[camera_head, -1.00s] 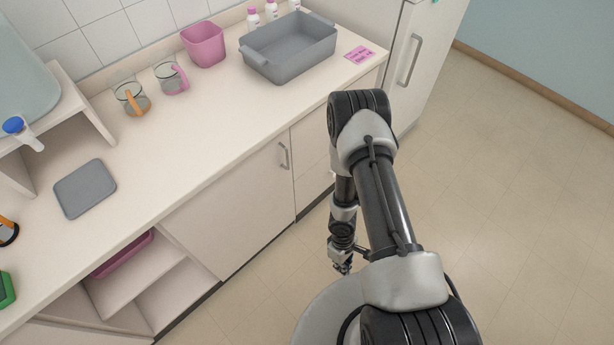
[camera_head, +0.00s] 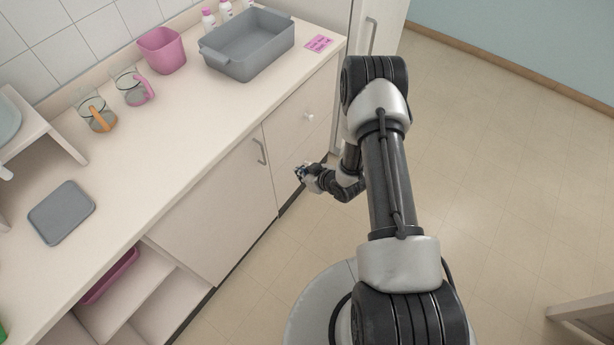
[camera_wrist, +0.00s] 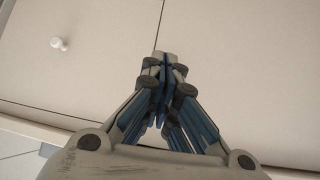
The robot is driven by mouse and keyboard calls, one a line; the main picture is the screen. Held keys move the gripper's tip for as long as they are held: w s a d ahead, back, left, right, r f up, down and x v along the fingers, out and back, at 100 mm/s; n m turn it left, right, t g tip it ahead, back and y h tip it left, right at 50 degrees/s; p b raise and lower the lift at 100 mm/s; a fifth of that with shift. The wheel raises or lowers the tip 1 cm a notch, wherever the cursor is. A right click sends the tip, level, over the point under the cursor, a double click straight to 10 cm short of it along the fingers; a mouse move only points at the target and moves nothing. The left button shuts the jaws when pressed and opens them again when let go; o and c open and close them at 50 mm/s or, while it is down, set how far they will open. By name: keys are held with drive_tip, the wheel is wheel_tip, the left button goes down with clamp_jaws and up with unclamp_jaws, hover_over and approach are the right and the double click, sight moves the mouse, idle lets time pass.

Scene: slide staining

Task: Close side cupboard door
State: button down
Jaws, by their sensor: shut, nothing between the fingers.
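A pale cupboard door (camera_head: 215,205) with a bar handle (camera_head: 260,151) is in the counter front in the head view. It looks flush with its frame, with no gap that I can make out. My gripper (camera_head: 300,173) is low in front of the counter, just right of this door's right edge, by the panels with a round knob (camera_head: 308,116). In the wrist view my gripper (camera_wrist: 165,65) is shut and empty, its tips pointing at a seam between pale panels (camera_wrist: 235,60). A knob (camera_wrist: 58,43) shows at left. Contact with the panels cannot be told.
An open shelf compartment (camera_head: 150,300) is left of the door. The counter holds a grey basin (camera_head: 247,62), a pink bin (camera_head: 161,50), glass jugs and a grey mat (camera_head: 62,212). A tall cabinet (camera_head: 345,25) stands beyond.

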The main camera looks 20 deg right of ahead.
drive_tip(key=w+a+f+b, duration=0.1)
drive_tip(key=w+a+f, duration=0.1)
drive_tip(key=w, duration=0.4)
drive_tip(key=shift+a+f+b, duration=0.2)
drive_tip(key=shift+a+b, duration=0.1)
drive_tip(key=shift+a, duration=0.1)
drive_tip(key=shift+w, duration=0.1)
